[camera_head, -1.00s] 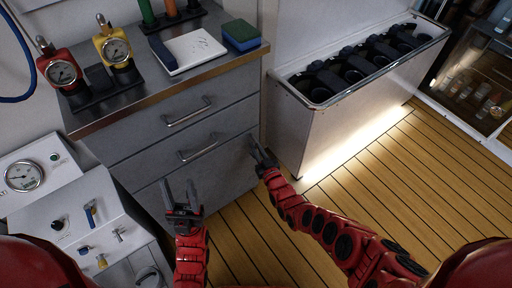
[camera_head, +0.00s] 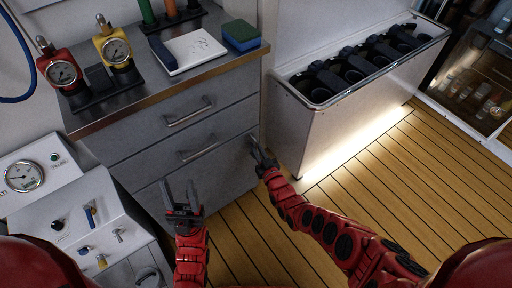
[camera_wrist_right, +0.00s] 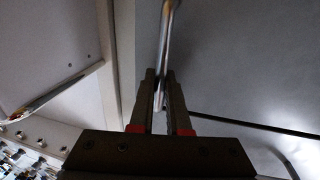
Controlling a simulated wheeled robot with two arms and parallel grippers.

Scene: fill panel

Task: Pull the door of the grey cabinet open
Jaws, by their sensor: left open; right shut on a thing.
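The grey cabinet (camera_head: 140,135) stands ahead of me, with two drawers above a door (camera_head: 222,172). The door looks flush with the cabinet front. My right gripper (camera_head: 260,150) is at the door's upper right edge. In the right wrist view, its fingers (camera_wrist_right: 161,92) are shut on a thin upright metal handle (camera_wrist_right: 166,40). In the head view, most of that handle is hidden by the gripper. My left gripper (camera_head: 180,194) is open and empty, in front of the door's left part and apart from it.
Bar handles (camera_head: 189,111) stick out from the drawers above. A white gauge box (camera_head: 75,225) stands close at the left. A white bin unit (camera_head: 345,125) stands right of the cabinet. The wooden floor (camera_head: 400,205) in front is clear.

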